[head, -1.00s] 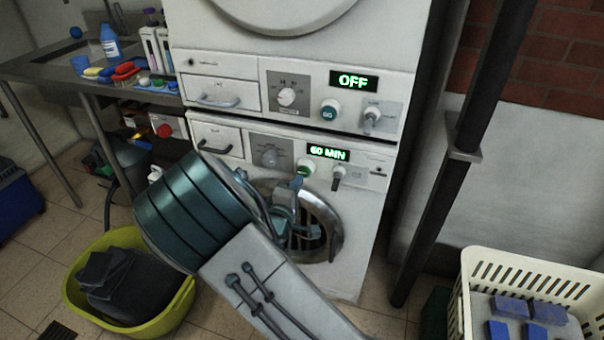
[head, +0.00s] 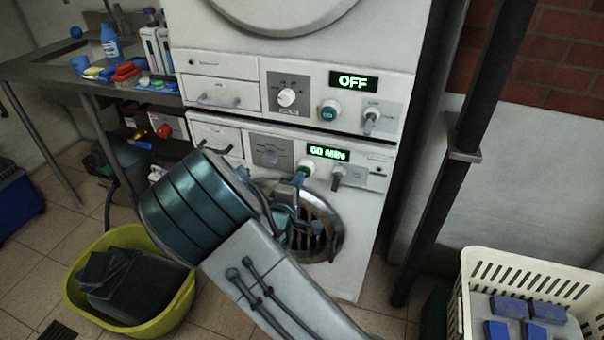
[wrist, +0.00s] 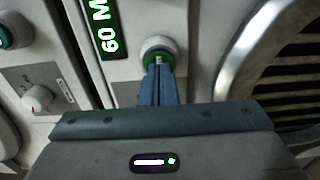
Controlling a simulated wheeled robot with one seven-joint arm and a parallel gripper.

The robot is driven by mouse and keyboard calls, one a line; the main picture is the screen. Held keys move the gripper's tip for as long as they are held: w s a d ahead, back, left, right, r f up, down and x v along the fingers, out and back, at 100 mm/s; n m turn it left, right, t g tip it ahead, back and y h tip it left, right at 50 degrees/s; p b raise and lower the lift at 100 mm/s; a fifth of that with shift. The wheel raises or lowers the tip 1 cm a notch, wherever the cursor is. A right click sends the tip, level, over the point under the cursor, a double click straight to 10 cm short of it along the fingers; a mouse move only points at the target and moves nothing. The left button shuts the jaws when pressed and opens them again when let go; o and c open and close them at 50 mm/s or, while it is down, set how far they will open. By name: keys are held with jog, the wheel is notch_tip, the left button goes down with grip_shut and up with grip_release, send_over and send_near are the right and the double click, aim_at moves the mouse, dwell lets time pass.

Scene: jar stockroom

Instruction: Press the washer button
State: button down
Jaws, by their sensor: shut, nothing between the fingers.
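The washer (head: 365,215) is the lower white machine, with a round door and a lit display (head: 328,153) reading 60 MIN. Its round button with a green ring (head: 308,167) sits just below the display. It also shows in the wrist view (wrist: 159,51), right in front of my fingertips. My gripper (head: 300,178) is shut and empty, its blue fingers together. The fingertips (wrist: 158,68) overlap the button's lower part and look to be at or touching it; I cannot tell if it is pushed in.
The upper machine's display (head: 353,81) reads OFF, with its own teal button (head: 328,113) beneath. A yellow-green tub (head: 130,318) with dark cloth stands left on the floor. A white basket (head: 525,263) with blue blocks is at the right. A dark pole (head: 465,155) rises beside the machines.

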jog(key=shift+w+d, duration=0.15)
jog(key=shift+w, duration=0.2)
jog(key=shift+s, duration=0.1)
jog(key=p+v, duration=0.3)
jog(key=v, duration=0.6)
jog(key=shift+p, duration=0.4)
jog(key=shift+r, duration=0.1)
dwell(0.4)
